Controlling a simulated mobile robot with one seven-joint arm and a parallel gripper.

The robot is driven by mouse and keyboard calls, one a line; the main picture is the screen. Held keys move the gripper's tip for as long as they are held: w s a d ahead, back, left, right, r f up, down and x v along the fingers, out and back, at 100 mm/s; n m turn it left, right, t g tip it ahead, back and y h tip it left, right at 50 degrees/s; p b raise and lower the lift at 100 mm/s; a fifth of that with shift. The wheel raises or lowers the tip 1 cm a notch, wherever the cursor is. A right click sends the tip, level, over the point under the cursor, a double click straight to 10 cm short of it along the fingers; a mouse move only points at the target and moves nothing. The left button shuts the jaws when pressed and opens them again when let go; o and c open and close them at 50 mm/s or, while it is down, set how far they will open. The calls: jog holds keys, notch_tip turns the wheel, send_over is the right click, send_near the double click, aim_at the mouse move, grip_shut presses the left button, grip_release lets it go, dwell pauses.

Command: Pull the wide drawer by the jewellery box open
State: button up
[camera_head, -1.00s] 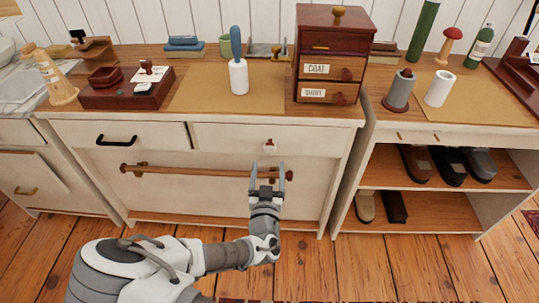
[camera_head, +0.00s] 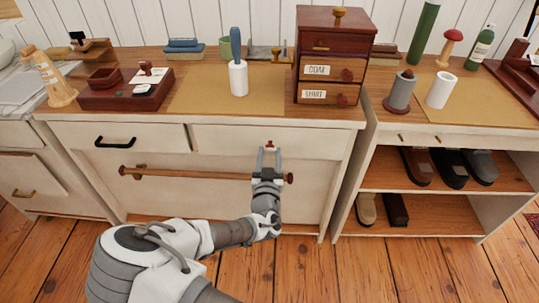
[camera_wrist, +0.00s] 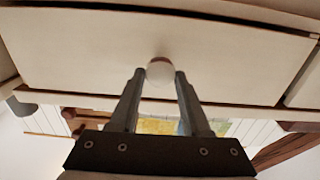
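The jewellery box (camera_head: 331,48) is a dark wooden chest with small labelled drawers, standing on the dresser top. Below it is a wide cream drawer (camera_head: 320,142) with a small round knob (camera_head: 269,144) near its middle; the drawer looks closed. My gripper (camera_head: 269,155) is in front of this drawer, pointing at the knob. In the wrist view the pale knob (camera_wrist: 160,71) shows between the two fingertips (camera_wrist: 160,78), one on each side. The fingers are apart; whether they touch the knob cannot be told.
A wooden rail (camera_head: 190,173) runs across the panel below the drawers, close under my gripper. A drawer with a black handle (camera_head: 115,142) is to the left. An open shoe shelf (camera_head: 440,178) stands to the right. The wooden floor (camera_head: 300,270) in front is clear.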

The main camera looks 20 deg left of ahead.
grip_shut()
dwell(1.0)
